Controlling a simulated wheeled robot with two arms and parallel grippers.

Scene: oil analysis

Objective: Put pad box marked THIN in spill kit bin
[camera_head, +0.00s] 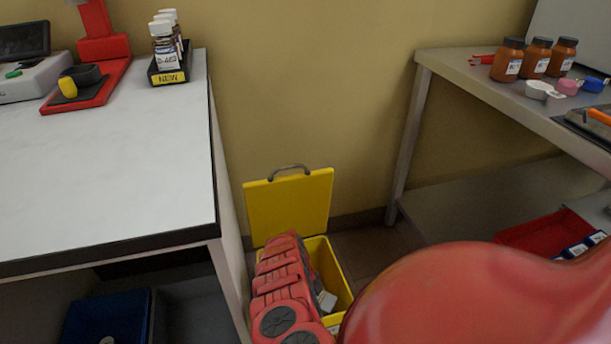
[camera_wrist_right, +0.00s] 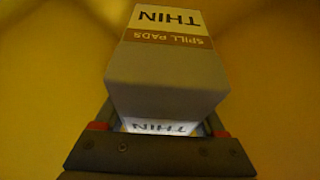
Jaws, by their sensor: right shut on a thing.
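The pad box (camera_wrist_right: 168,62) shows large in the right wrist view, grey with a white band reading THIN and a brown band reading SPILL PADS. My right gripper (camera_wrist_right: 150,135) is shut on it. The spill kit bin (camera_head: 338,277) is yellow and stands on the floor with its lid (camera_head: 289,207) up. My red right arm reaches down over the bin, and yellow surrounds the box in the wrist view. A small pale thing (camera_head: 327,300) shows inside the bin; I cannot tell if it is the held box. My left gripper is not in view.
A white-topped bench (camera_head: 120,170) stands close on the left, with a rack marked NEW (camera_head: 169,77) holding bottles. A metal table (camera_head: 500,88) on the right bears brown bottles. A red tray (camera_head: 530,234) is on its lower shelf. A blue bin (camera_head: 105,315) sits below the left bench.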

